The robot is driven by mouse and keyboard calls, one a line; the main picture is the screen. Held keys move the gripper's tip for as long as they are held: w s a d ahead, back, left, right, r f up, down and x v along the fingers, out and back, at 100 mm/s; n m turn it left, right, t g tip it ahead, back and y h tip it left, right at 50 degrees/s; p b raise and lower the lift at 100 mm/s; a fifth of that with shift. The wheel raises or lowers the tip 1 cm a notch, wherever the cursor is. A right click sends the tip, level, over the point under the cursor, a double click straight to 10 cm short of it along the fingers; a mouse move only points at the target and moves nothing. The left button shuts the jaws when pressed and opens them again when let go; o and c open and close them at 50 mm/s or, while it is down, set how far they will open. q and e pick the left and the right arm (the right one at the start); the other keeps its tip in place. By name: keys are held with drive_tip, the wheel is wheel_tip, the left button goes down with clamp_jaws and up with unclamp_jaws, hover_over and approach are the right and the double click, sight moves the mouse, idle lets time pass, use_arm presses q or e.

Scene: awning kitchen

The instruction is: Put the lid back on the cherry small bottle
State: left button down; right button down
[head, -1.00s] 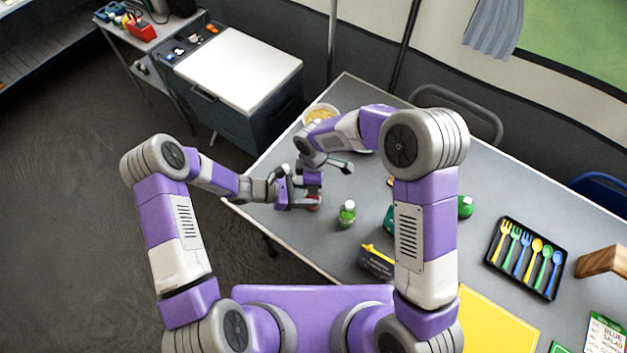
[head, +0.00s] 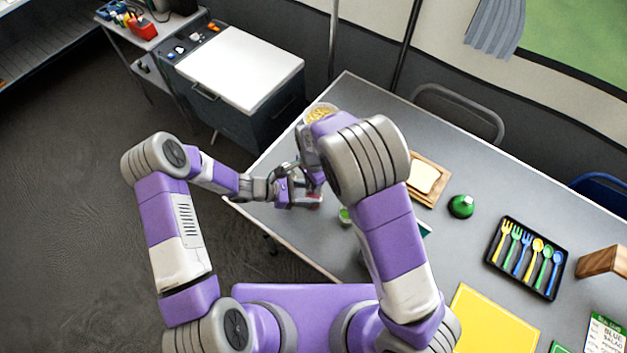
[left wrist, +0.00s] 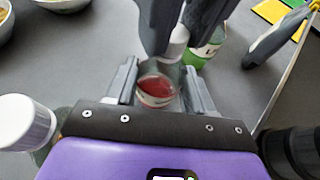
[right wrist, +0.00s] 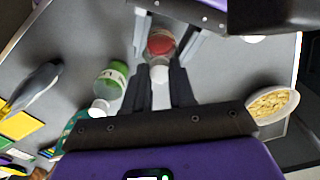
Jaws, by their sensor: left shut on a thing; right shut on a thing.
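The cherry small bottle, with red contents, shows in the left wrist view (left wrist: 157,90) between the fingers of my left gripper (left wrist: 160,92), which is shut on it. In the head view my left gripper (head: 304,197) is low over the table's near-left edge. My right gripper (right wrist: 158,82) is shut on the white lid (right wrist: 159,70). The lid (left wrist: 176,45) is close to the bottle's top, and the red bottle (right wrist: 160,42) lies just beyond it in the right wrist view. I cannot tell whether lid and bottle touch.
A green bottle with a white cap (right wrist: 110,82) stands close beside. Another white-capped container (left wrist: 28,122) is at the left wrist view's left. A bowl of yellow food (right wrist: 272,104) is nearby. A round green item (head: 461,206) and a cutlery tray (head: 527,257) are farther right.

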drive_tip(key=m, duration=1.5)
drive_tip(key=shift+w, duration=0.1)
drive_tip(key=m, duration=0.7)
drive_tip(key=c, duration=0.9)
unclamp_jaws()
drive_tip(key=shift+o, duration=0.2)
wheel_tip(320, 180, up, 12)
